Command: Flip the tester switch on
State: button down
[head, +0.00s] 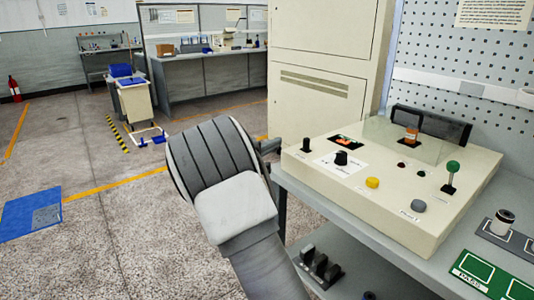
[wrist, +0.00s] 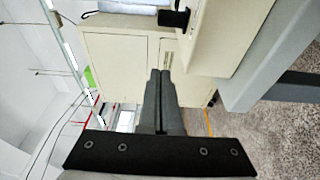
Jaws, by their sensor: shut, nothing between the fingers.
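The tester (head: 440,215) is a beige sloped box on the grey bench. Its top carries a small black switch (head: 306,145) at the far left, a black rotary knob (head: 341,158), a yellow button (head: 372,183), a grey button (head: 418,206) and a green-topped lever (head: 451,175). Which one is the tester switch I cannot read. My gripper (wrist: 160,74) is shut and empty in the wrist view, beside the tester's beige edge (wrist: 215,40). A black part (wrist: 175,18) juts from that edge, ahead and right of the fingertips, apart from them. In the head view my arm mostly hides the gripper.
A tall beige cabinet (head: 325,60) stands behind the tester. A clear shield and black holder (head: 430,125) sit at its back. Right of it are a dark spool tray (head: 500,230) and a green PASS tray (head: 490,275).

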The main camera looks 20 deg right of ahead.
aim_at(304, 141)
jog(key=b+x, duration=0.1)
jog(key=x, duration=0.3)
jog(key=shift+f, duration=0.15)
jog(key=shift+s+d+b, duration=0.6)
jog(key=shift+s+d, duration=0.2)
jog(key=shift+s, duration=0.2)
jog(key=shift+s+d, duration=0.5)
jog(key=shift+r, duration=0.2)
jog(key=shift+s+d+r+p, duration=0.1)
jog(key=shift+s+d+p, duration=0.1)
jog(key=shift+s+p, duration=0.3)
jog(key=shift+s+d+r+p, duration=0.1)
jog(key=shift+s+d+p, duration=0.1)
jog(key=shift+s+p, duration=0.3)
jog(key=shift+s+d+f, duration=0.2)
jog(key=shift+s+f, duration=0.05)
jog(key=shift+s, duration=0.35)
